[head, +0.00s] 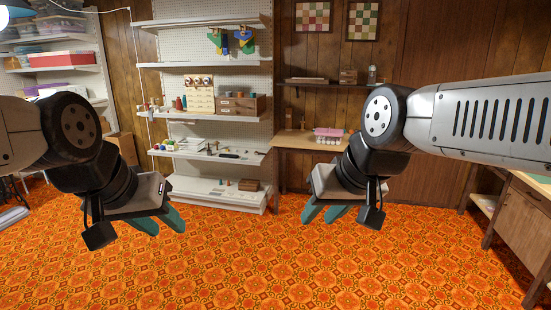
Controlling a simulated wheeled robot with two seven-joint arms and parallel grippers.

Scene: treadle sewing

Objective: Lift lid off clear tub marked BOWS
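No label reading BOWS can be read in the head view. Several clear-looking tubs, one of them here (62,27), sit on the upper white shelf at the far left; they are small and partly cut off, so I cannot tell which one is marked. My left gripper (160,223) hangs in the air over the floor, its teal fingers apart and empty. My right gripper (325,215) also hangs in the air, fingers apart and empty. Both are far from the tubs.
A red box (62,59) and a purple container (67,89) sit on lower left shelves. A white pegboard shelf unit (222,118) with small goods stands ahead. A wooden desk (305,140) is beside it, and a cabinet (520,215) at right. The orange patterned floor (260,265) is clear.

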